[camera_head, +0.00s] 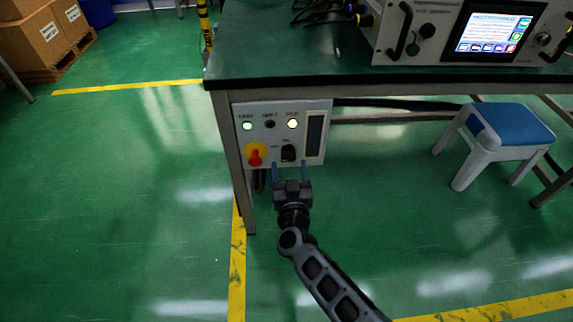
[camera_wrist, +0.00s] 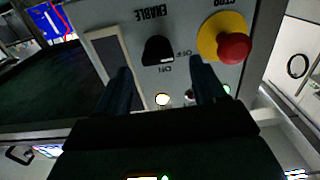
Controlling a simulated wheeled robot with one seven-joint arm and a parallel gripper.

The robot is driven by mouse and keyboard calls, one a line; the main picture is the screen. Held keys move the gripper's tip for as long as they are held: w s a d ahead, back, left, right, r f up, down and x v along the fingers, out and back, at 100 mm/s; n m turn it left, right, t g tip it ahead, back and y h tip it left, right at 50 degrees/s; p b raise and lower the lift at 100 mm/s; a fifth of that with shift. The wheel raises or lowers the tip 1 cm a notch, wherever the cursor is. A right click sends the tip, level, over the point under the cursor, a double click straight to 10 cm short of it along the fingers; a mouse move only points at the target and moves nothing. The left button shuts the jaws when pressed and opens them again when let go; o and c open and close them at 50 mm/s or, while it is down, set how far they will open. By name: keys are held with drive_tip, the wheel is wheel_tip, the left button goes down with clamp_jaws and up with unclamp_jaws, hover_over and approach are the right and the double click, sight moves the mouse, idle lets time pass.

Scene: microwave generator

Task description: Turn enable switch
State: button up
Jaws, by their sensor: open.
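The enable switch is a black rotary knob (camera_head: 288,153) on the grey control panel (camera_head: 318,104) under the table's left end. In the wrist view the panel is upside down, and the knob (camera_wrist: 158,50) shows below the word ENABLE, with ON and OFF marks beside it. My gripper (camera_head: 290,171) is open and empty, just below the knob in the head view. In the wrist view its fingertips (camera_wrist: 160,68) stand apart to either side of the knob's width. I see no contact; the exact gap to the panel is unclear.
A red stop button (camera_head: 254,156) on a yellow base sits left of the knob. Lit lamps (camera_head: 292,124) are above it. A table leg (camera_head: 236,180) stands left of the panel. A blue-topped stool (camera_head: 512,125) is at right. The generator (camera_head: 420,40) stands on the table.

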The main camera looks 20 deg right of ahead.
sight(289, 159)
drive_tip(key=shift+b+x, duration=0.65)
drive_tip(key=shift+x, duration=1.2)
drive_tip(key=shift+d, duration=0.1)
drive_tip(key=shift+c, duration=0.5)
drive_tip(key=c, duration=1)
drive_tip(key=shift+o, duration=0.2)
